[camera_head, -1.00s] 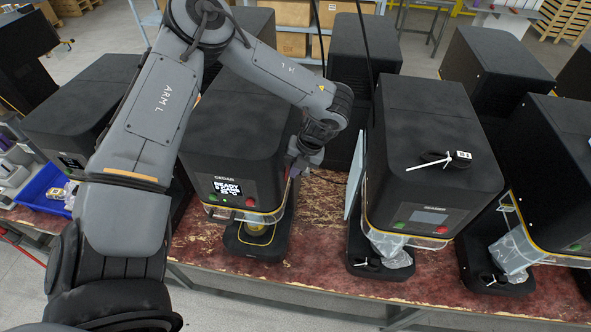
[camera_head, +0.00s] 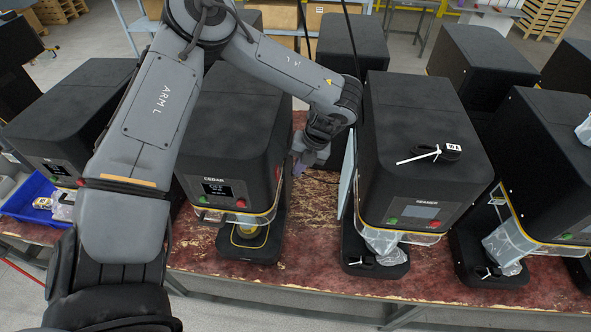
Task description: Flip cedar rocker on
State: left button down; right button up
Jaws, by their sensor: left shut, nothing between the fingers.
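The cedar machine (camera_head: 238,120) is a black seamer labelled CEDAR, standing left of centre on the bench. Its small front screen (camera_head: 216,189) is dark with white text too small to read surely. A green and a red button sit below the screen. My left gripper (camera_head: 298,168) is shut and empty, beside the machine's right side near the front. I cannot tell whether it touches the machine. The rocker cannot be made out; the machine's right side is turned from view. My right gripper is not in view.
Another black seamer (camera_head: 421,130) stands to the right, with a thin pale panel (camera_head: 347,175) on its left side. Bare red bench (camera_head: 312,225) shows between the machines. A blue bin (camera_head: 32,197) is at the left.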

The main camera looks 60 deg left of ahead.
pick_arm(q)
jog(key=b+v, duration=0.1)
jog(key=v, duration=0.9)
jog(key=shift+b, duration=0.35)
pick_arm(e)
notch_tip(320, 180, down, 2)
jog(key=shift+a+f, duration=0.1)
pick_arm(q)
jog(key=shift+f, duration=0.1)
